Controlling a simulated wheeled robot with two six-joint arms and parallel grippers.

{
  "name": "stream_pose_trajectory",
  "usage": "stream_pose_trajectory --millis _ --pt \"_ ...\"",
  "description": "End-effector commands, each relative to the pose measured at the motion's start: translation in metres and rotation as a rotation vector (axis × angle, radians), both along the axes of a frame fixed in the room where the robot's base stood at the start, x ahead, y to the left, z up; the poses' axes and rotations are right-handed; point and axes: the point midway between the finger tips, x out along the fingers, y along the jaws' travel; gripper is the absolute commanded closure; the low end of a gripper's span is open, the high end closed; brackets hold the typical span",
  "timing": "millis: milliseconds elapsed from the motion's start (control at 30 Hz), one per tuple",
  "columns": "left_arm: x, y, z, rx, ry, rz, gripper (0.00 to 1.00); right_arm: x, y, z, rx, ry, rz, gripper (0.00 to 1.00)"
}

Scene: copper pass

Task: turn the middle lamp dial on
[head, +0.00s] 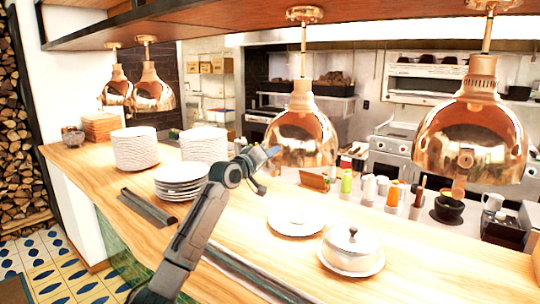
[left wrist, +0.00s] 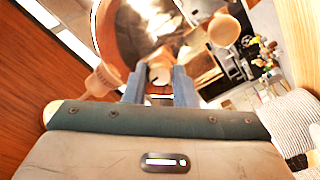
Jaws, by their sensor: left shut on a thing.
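A copper dome lamp (head: 303,133) hangs near the centre of the head view, over the counter. My left gripper (head: 272,152) reaches up to the left side of its shade. In the left wrist view the two blue fingers of my left gripper (left wrist: 158,88) are closed on a small rounded dial (left wrist: 160,73) in front of the copper shade (left wrist: 120,35). In the head view the dial is hidden behind the gripper, and how far it is turned cannot be told. My right gripper is in neither view.
Another copper lamp (head: 475,135) hangs at the right and two more (head: 153,92) at the left. Bottles (head: 392,194) stand behind.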

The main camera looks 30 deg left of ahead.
Motion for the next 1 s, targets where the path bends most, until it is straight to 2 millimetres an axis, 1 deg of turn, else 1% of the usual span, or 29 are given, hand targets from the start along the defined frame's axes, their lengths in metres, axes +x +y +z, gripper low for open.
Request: stream_pose_trajectory --millis 33,67,100,167,433,567,667,833,1000 --pt "0.000 0.000 0.000 -0.001 0.001 -0.001 0.98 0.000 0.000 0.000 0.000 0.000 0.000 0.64" --pt "0.000 0.000 0.000 -0.001 0.001 -0.001 0.74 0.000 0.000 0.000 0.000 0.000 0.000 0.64" --pt "0.000 0.000 0.000 -0.001 0.001 -0.001 0.66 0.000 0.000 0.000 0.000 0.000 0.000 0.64" --pt "0.000 0.000 0.000 -0.001 0.001 -0.001 0.54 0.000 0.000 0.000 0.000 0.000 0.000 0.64" --pt "0.000 0.000 0.000 0.000 0.000 0.000 0.54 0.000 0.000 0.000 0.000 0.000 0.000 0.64" --pt "-0.007 0.002 -0.003 0.004 0.000 0.002 0.54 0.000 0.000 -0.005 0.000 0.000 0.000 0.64" --pt "-0.021 0.003 -0.005 0.007 -0.001 0.002 0.54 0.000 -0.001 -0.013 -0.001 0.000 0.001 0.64" --pt "-0.055 0.005 -0.008 0.009 0.000 0.001 0.54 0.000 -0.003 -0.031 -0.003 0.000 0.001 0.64" --pt "-0.083 0.006 -0.009 0.007 0.002 0.000 0.54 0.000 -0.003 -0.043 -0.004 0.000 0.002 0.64"
